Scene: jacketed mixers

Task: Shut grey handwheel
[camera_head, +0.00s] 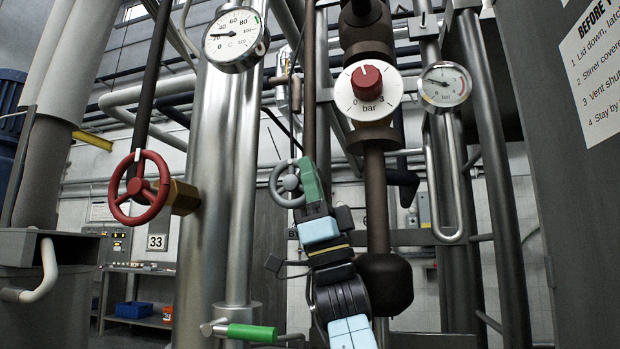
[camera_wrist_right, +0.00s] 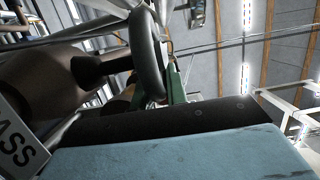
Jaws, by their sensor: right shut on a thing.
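The grey handwheel (camera_head: 277,187) is mounted at the middle of the head view, with its right side hidden behind my right gripper. My right gripper (camera_head: 307,180) has green fingers that are shut on the wheel's rim at its right side. The arm comes up from below. In the right wrist view the dark rim of the grey handwheel (camera_wrist_right: 146,50) rises in front of the green fingers (camera_wrist_right: 174,82). The wheel's full turn position cannot be told. My left gripper is not in view.
A red handwheel (camera_head: 140,187) stands to the left on a brass fitting. A red-knobbed dial (camera_head: 367,82), a temperature gauge (camera_head: 235,38) and a pressure gauge (camera_head: 445,85) sit above. A green-handled lever (camera_head: 250,333) is below. Vertical pipes stand close on both sides.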

